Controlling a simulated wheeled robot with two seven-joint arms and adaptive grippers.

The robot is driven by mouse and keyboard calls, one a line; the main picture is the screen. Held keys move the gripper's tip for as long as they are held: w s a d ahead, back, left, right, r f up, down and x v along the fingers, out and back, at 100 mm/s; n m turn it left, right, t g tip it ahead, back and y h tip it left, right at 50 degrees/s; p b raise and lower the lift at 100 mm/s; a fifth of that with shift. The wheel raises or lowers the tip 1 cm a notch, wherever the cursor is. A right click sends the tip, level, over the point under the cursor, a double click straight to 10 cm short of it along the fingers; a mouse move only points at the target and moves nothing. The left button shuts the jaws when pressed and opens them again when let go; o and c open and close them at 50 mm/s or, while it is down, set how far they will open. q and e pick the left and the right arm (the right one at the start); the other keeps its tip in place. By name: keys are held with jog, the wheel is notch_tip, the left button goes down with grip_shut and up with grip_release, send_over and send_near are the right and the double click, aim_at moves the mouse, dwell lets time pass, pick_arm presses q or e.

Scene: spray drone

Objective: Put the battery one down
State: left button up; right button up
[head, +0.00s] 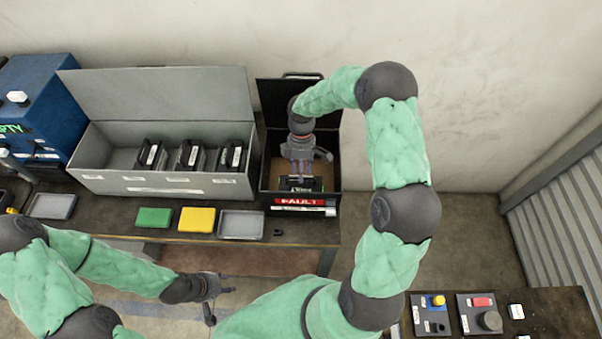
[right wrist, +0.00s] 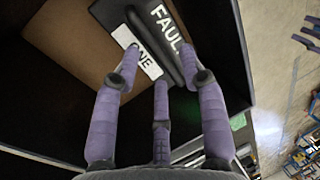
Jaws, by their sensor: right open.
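Battery one is a black block with a white label reading ONE (right wrist: 148,66) and a dark face lettered FAULT. It sits inside the black open-lidded box (head: 264,178) with a red FAULT label on its front; in the head view the battery (head: 302,187) is partly hidden by my right gripper (head: 303,177). My right gripper reaches down into the box, its purple fingers spread around the battery's top in the right wrist view (right wrist: 166,68). Whether a finger touches it I cannot tell. My left gripper (head: 222,295) is open and empty, low in front of the bench.
A grey open bin (head: 100,160) left of the box holds several black batteries. Green (head: 153,217) and yellow (head: 197,220) pads and a grey tray (head: 241,224) lie along the bench front. A blue cabinet (head: 40,100) stands far left. A control table (head: 560,315) is lower right.

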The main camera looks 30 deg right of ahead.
jog(key=v, duration=1)
jog(key=shift+r, duration=0.2)
dwell(0.6)
